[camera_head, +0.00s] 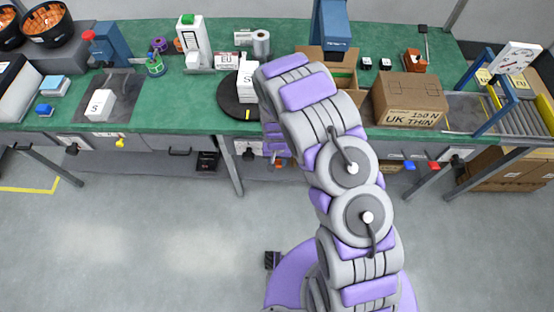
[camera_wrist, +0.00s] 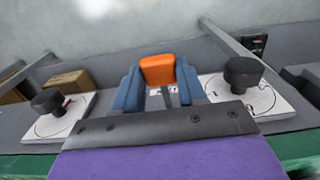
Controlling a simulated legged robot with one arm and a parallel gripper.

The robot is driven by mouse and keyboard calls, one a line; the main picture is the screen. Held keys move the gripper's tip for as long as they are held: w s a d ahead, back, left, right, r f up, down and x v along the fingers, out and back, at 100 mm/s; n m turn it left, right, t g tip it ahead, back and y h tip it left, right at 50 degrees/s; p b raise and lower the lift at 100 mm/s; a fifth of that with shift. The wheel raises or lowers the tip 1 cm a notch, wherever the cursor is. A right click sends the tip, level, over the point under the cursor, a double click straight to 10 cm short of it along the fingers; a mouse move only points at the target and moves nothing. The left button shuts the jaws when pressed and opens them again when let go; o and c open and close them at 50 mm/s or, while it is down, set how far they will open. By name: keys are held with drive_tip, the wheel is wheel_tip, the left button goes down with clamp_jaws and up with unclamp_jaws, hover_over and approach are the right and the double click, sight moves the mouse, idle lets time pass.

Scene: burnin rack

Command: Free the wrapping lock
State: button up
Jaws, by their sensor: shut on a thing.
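An orange lever-like piece (camera_wrist: 158,69) with a thin grey stem, apparently the wrapping lock, shows in the wrist view at the grey front panel of the bench. My gripper (camera_wrist: 160,88) has its two blue fingers on either side of it and is shut on it. In the head view a small orange bit (camera_head: 282,162) shows below the bench's front edge, beside my arm. My arm hides the gripper and most of the lock there.
White plates with black knobs flank the lock in the wrist view, one left (camera_wrist: 48,101) and one right (camera_wrist: 242,73). The green bench (camera_head: 150,120) holds a black turntable (camera_head: 232,97) and a closed carton (camera_head: 408,98). The grey floor in front is mostly clear.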

clamp_jaws()
drive_tip(key=shift+w+a+r+p, duration=0.1)
drive_tip(key=shift+w+r+p, duration=0.35)
drive_tip(key=shift+r, duration=0.2)
drive_tip(key=o, duration=1)
unclamp_jaws()
drive_tip(key=shift+s+f, duration=0.1)
wheel_tip(320, 180, up, 17)
drive_tip(key=p, duration=0.2)
drive_tip(key=shift+p, duration=0.35)
drive_tip(key=shift+r, duration=0.2)
